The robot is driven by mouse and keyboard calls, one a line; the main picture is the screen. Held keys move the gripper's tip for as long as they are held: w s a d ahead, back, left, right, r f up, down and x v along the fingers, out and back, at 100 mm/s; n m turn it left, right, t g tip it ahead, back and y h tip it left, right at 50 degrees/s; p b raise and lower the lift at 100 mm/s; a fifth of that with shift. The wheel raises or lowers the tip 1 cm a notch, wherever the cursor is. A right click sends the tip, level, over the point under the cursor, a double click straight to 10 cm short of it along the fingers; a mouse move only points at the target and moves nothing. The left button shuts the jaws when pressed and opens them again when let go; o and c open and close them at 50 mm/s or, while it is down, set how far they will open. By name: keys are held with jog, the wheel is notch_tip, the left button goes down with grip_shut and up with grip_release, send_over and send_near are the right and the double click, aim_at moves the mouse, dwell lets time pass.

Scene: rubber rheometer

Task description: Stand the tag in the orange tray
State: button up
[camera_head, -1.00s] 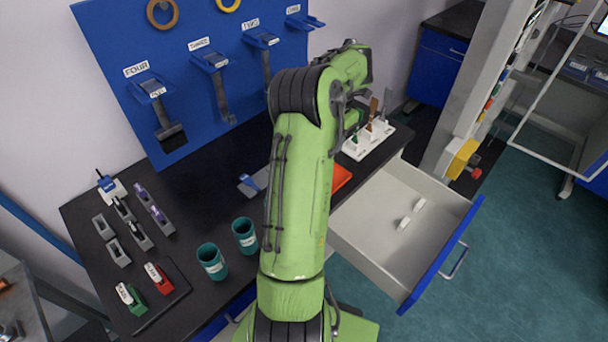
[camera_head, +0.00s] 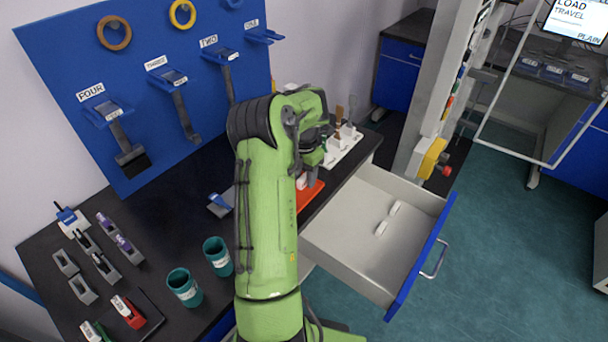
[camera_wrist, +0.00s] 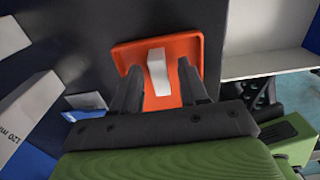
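The orange tray (camera_head: 314,190) lies on the black bench by the open drawer, partly hidden by my arm; it fills the middle of the wrist view (camera_wrist: 190,48). A small white tag (camera_wrist: 158,72) is in the tray and looks upright; it shows as a pale block in the head view (camera_head: 301,181). My gripper (camera_wrist: 160,88) is over the tray, its two dark fingers apart on either side of the tag. A gap shows between the tag and each finger. The tag's lower end is hard to make out.
The open drawer (camera_head: 345,245) holds small white pieces. A white rack (camera_head: 343,150) with upright pieces stands behind the tray. Two teal cups (camera_head: 184,287) stand left of my arm. A blue pegboard (camera_head: 75,60) with labelled hooks rises behind the bench.

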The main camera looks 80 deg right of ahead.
aim_at(304, 177)
jog(key=shift+r, duration=0.1)
notch_tip(304, 177, up, 12)
jog(key=p, duration=0.3)
jog(key=shift+r, duration=0.1)
